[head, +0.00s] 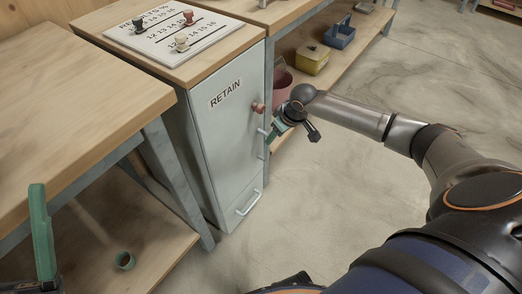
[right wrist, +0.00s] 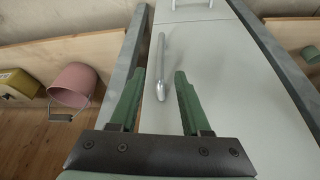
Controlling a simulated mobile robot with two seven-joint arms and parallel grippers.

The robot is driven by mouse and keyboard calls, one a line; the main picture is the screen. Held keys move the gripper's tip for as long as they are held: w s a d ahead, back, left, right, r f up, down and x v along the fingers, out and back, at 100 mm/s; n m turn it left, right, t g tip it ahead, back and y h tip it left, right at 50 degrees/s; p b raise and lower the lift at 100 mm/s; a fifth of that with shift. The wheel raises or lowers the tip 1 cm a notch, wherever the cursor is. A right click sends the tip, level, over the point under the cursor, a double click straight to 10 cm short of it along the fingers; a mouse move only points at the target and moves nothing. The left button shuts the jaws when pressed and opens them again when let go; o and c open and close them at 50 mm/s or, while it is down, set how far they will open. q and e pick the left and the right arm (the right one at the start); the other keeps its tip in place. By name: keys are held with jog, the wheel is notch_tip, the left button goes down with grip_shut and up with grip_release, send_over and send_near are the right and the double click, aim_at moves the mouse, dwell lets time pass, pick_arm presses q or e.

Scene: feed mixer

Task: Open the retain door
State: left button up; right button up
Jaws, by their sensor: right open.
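The retain door (head: 228,125) is the pale grey front of a narrow cabinet, labelled RETAIN, and looks shut. It also fills much of the right wrist view (right wrist: 215,75). My right gripper (head: 284,126) is at the door's right edge in the head view. In the right wrist view its green fingers (right wrist: 161,76) are open on either side of a grey bar handle (right wrist: 161,52). The handle's near end shows between the fingers, and I see no contact. A green finger of my left gripper (head: 42,235) stands at the lower left, away from the cabinet.
A red knob (head: 258,108) sits near the door's right edge. A lower drawer-like handle (head: 249,203) is near the floor. A board with pegs (head: 174,33) lies on top. A pink bucket (right wrist: 73,86) and yellow box (head: 312,58) are on the shelf beside. Floor in front is clear.

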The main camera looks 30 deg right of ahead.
jog(key=b, duration=0.5)
send_over(266, 158)
jog(key=f, duration=0.9)
jog(key=shift+w+d+f, duration=0.15)
jog(key=shift+w+d, duration=0.05)
jog(key=shift+w, duration=0.1)
pick_arm(q)
jog(key=shift+n, duration=0.6)
jog(key=f, duration=0.5)
jog(key=shift+w+d+f, duration=0.15)
jog(key=shift+w+f, duration=0.05)
jog(key=shift+f, duration=0.05)
pick_arm(e)
grip_shut()
